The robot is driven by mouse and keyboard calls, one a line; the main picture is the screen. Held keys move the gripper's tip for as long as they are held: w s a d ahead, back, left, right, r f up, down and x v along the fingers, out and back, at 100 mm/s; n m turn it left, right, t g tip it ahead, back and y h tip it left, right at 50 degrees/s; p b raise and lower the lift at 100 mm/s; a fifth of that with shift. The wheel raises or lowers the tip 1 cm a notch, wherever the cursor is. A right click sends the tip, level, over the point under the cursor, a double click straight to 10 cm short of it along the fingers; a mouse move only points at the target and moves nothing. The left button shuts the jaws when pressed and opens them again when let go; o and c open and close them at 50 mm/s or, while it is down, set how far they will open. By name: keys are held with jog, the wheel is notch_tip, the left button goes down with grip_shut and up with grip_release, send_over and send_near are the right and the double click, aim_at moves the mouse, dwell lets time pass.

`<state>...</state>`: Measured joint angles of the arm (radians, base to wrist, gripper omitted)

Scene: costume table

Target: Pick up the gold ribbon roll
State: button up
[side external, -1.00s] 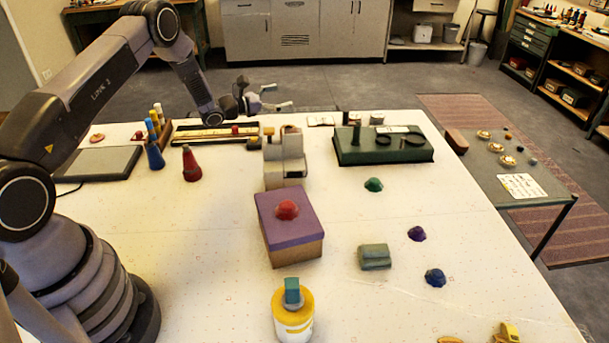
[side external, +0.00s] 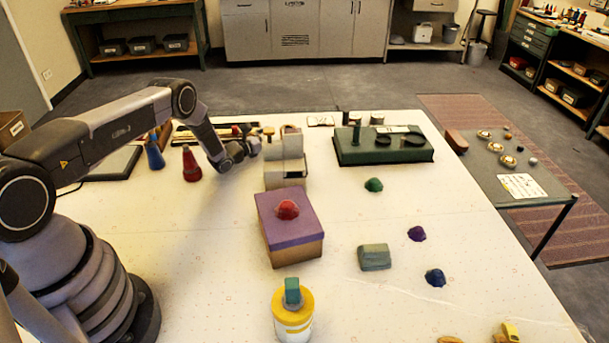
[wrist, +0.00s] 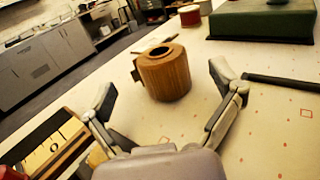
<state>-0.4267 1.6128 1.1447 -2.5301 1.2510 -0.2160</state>
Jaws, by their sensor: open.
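The gold ribbon roll (wrist: 165,75) shows in the wrist view as a brown-gold cylinder with a dark hole in its top and a small tab on its left side. It stands upright on the white table. My gripper (wrist: 163,88) is open, with one finger to the left and one to the right in the picture, and the roll stands ahead between their lines. I see no finger touching it. In the side view my gripper (side external: 248,144) is low over the table, left of a grey stepped object (side external: 284,172). I cannot clearly make out the roll there.
A green box (side external: 383,146) stands to the right, and a long wooden tray (wrist: 48,150) lies close to the left finger. The table's right half has free room.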

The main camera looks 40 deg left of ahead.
jog(key=shift+w+d, duration=0.2)
jog(key=shift+w, duration=1.1)
jog(key=shift+w+d, duration=0.2)
jog(key=shift+w, duration=1.1)
jog(key=shift+c, duration=0.4)
jog(key=c, duration=1.2)
